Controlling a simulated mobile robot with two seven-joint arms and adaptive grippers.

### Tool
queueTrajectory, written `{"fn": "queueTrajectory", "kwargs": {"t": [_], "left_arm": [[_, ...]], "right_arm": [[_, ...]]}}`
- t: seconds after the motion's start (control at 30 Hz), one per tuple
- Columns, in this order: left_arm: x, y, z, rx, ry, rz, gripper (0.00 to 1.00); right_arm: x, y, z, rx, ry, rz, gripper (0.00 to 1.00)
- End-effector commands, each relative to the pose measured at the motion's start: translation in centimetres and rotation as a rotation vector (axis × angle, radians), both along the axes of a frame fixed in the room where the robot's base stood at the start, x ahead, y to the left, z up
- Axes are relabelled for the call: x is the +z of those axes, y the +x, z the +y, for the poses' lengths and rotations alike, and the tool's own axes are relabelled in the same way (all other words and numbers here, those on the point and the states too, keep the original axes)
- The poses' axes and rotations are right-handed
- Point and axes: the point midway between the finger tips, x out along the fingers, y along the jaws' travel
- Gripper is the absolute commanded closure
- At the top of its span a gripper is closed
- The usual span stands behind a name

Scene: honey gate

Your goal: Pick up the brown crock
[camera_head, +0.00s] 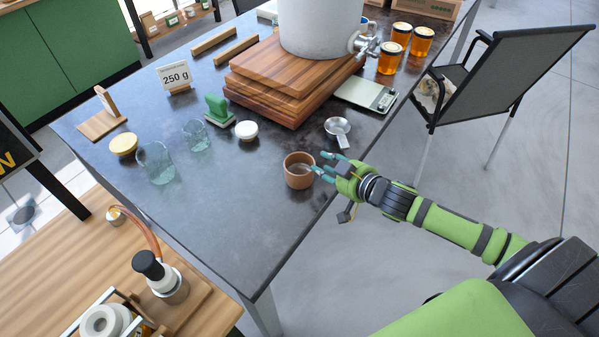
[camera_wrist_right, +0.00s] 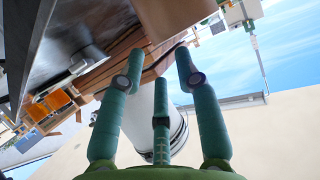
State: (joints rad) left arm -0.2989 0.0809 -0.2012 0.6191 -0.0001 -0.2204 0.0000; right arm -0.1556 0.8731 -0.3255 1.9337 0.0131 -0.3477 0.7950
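The brown crock (camera_head: 298,173) is a small, open-topped cup standing upright on the dark table near its right edge. My right gripper (camera_head: 322,164) is at the crock's right side, with its teal fingers spread and their tips close to the wall; I cannot tell whether they touch it. In the right wrist view the crock (camera_wrist_right: 172,16) shows at the top, just beyond the spread fingers (camera_wrist_right: 158,58), with nothing held between them. My left gripper is not in view.
A metal scoop (camera_head: 338,130) lies behind the crock. Stacked wooden boards (camera_head: 290,85) carry a large pale tank (camera_head: 318,28). The table (camera_head: 240,215) in front of the crock is clear.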

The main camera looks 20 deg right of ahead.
Motion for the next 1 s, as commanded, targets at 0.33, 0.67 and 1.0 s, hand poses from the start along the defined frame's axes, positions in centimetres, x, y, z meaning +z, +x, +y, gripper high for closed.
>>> {"fn": "queueTrajectory", "kwargs": {"t": [0.33,0.67,1.0], "left_arm": [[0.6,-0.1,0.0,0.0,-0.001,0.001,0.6],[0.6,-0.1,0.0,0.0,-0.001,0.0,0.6],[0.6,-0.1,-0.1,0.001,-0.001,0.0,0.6]], "right_arm": [[-1.5,3.5,0.7,-0.001,-0.002,-0.004,0.66],[-2.5,5.1,1.2,0.001,-0.002,0.001,0.66],[-2.5,5.0,1.2,0.001,-0.002,0.001,1.0]]}}
